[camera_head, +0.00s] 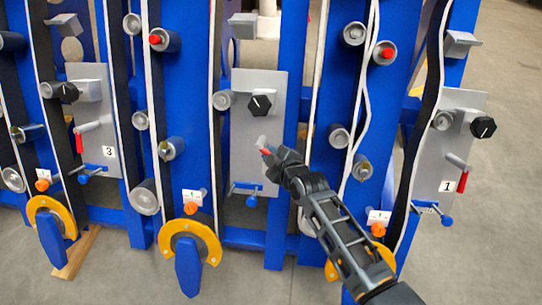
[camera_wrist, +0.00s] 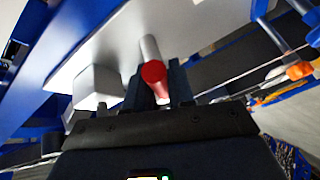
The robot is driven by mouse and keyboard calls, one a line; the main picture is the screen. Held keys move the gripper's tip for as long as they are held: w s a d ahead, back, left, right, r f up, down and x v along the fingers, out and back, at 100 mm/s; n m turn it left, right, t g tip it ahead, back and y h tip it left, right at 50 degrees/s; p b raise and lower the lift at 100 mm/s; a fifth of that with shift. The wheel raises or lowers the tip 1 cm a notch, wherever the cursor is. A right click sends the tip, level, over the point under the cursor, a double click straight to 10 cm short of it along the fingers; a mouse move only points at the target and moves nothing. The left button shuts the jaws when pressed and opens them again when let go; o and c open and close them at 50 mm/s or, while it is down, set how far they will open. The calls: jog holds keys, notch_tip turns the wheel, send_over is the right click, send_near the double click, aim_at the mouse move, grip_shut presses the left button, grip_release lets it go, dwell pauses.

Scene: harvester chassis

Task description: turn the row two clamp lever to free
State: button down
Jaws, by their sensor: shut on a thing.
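The row two clamp lever (camera_head: 261,140) is on the middle grey plate (camera_head: 245,133), the one between the plates marked 3 and 1. It has a grey shaft and a red part. My gripper (camera_head: 270,154) is at this lever and covers most of the red part. In the wrist view the lever's grey shaft and round red end (camera_wrist: 152,72) stand between the dark fingers of my gripper (camera_wrist: 156,92), which is shut on it. The lever's exact angle is hard to tell. The middle plate's number label does not show, with my arm in front of the plate's lower right.
A black knob (camera_head: 260,105) sits above the lever, and a blue handle (camera_head: 245,187) below it. Similar red levers are on plate 3 (camera_head: 79,142) and plate 1 (camera_head: 462,182). Blue uprights with white cables stand on both sides. A yellow ring bracket (camera_head: 177,235) is lower left.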

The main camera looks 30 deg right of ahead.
dwell(0.6)
jog(key=c, duration=1.1)
grip_release()
jog(key=shift+o, duration=0.2)
jog(key=p+v, duration=0.1)
jog(key=v, duration=0.6)
jog(key=shift+s+r, duration=0.25)
jog(key=shift+s, duration=0.05)
